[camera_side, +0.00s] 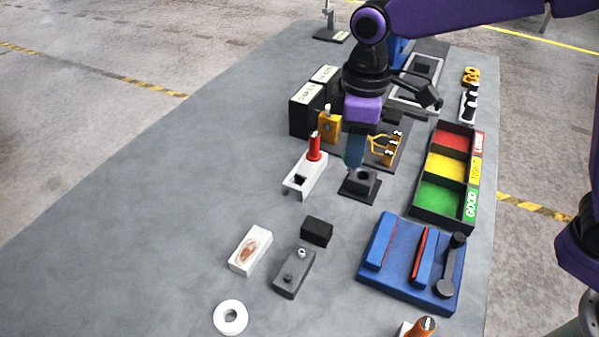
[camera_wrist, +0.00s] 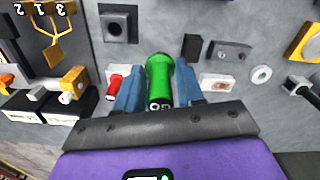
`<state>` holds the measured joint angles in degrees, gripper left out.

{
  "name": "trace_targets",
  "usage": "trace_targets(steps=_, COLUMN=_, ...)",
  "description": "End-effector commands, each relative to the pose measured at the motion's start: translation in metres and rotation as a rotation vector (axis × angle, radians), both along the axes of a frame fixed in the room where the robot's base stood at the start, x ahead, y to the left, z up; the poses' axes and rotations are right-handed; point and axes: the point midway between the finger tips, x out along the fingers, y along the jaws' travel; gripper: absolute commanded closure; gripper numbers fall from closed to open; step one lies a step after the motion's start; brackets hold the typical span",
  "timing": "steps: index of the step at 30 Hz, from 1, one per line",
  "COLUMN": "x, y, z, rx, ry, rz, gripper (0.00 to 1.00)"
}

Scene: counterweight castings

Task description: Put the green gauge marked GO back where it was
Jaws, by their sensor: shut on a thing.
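My gripper (camera_side: 355,160) is shut on a green gauge (camera_wrist: 160,76), which sits between the blue fingers in the wrist view, with small white marks on its end too small to read surely. In the side view the fingers hide the gauge, and they hang above or just behind a dark block with a square hole (camera_side: 362,182). A white holder (camera_side: 295,187) stands left of that block. It carries an upright red gauge (camera_side: 314,148) at its far end and a dark, empty square hole at its near end. The red gauge also shows in the wrist view (camera_wrist: 114,86).
A three-bin tray (camera_side: 424,204) in red, yellow and green stands right of my gripper. A blue fixture (camera_side: 383,285), a grey block (camera_side: 294,273), a black block (camera_side: 317,231) and a white ring (camera_side: 219,318) lie nearer. Black boxes (camera_side: 304,118) stand behind. The left of the table is clear.

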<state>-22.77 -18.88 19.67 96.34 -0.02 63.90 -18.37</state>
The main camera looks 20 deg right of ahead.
Motion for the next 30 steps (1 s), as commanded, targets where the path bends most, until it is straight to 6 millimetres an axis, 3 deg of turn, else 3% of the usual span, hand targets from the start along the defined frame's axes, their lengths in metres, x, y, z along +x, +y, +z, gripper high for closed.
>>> trace_targets(steps=11, x=0.055, y=0.04, z=-0.031, rx=-0.001, ry=0.001, rz=-0.001, gripper=0.89)
trace_targets(steps=15, x=0.069, y=0.051, z=-0.055, rx=-0.001, ry=0.002, rz=0.0, gripper=0.89)
trace_targets(steps=21, x=0.085, y=0.063, z=-0.077, rx=0.0, ry=0.0, rz=0.001, gripper=0.89)
trace_targets(steps=30, x=0.094, y=0.069, z=-0.091, rx=0.0, ry=0.0, rz=0.001, gripper=0.89)
